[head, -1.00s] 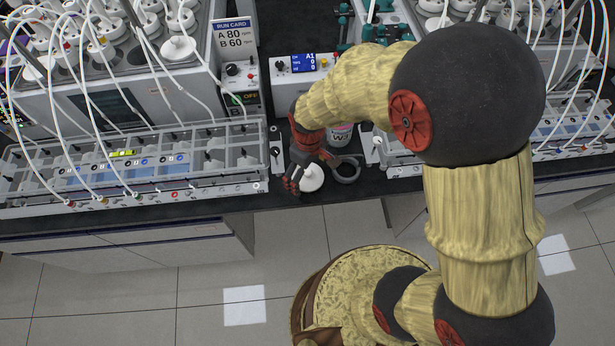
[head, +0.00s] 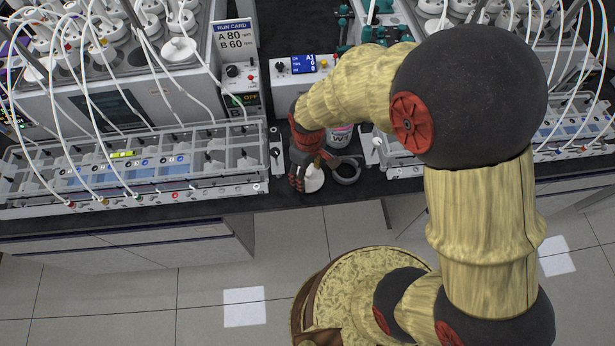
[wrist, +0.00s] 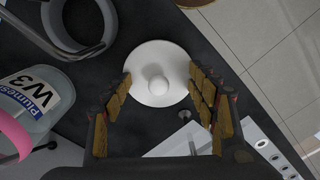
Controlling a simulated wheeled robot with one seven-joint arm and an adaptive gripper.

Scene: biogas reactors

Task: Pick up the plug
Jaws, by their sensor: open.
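The plug is a white disc with a round knob at its middle. In the wrist view the plug (wrist: 145,84) lies on the dark bench top between the fingers. My gripper (wrist: 160,76) is open, with one fingertip on each side of the knob and a gap to it on both sides. I cannot tell the height of the fingertips over the disc. In the head view my gripper (head: 302,180) hangs over the left part of the plug (head: 315,182), near the bench's front edge, and hides some of it.
A grey ring holder (head: 346,170) stands right of the plug. A bottle (head: 340,136) labelled W3 stands behind it, partly hidden by my arm. A tube rack (head: 215,180) is to the left. A control box (head: 302,66) stands at the back.

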